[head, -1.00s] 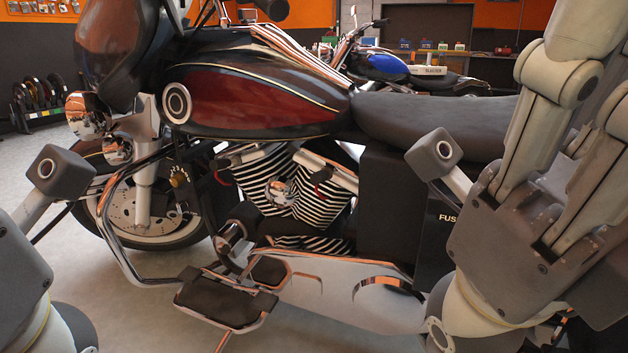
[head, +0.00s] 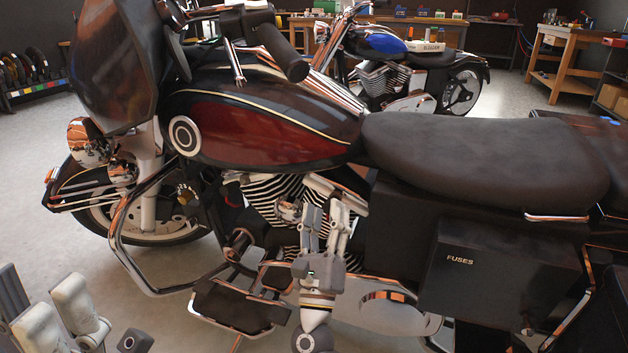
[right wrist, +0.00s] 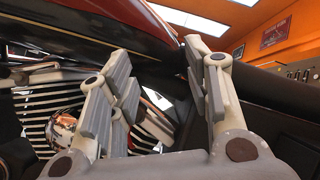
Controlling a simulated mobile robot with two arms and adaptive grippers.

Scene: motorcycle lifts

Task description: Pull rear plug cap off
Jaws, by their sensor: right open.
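The motorcycle's striped engine cylinders (head: 268,189) show in the middle of the head view, below the dark red tank. My right gripper (head: 325,208) stands upright in front of the rear cylinder, its fingers apart. In the right wrist view its fingers (right wrist: 158,65) are spread, with nothing clearly held between them. The cylinder fins (right wrist: 48,112) lie beyond its left fingers. I cannot pick out the rear plug cap in either current view; the gripper covers much of that area. My left gripper (head: 42,300) is at the lower left, fingers apart, away from the engine.
The seat (head: 480,165) and the black box marked FUSES (head: 495,278) are right of my right gripper. A chrome guard bar (head: 128,245) and a footboard (head: 235,305) stand out at the front. A blue motorcycle (head: 385,45) is behind.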

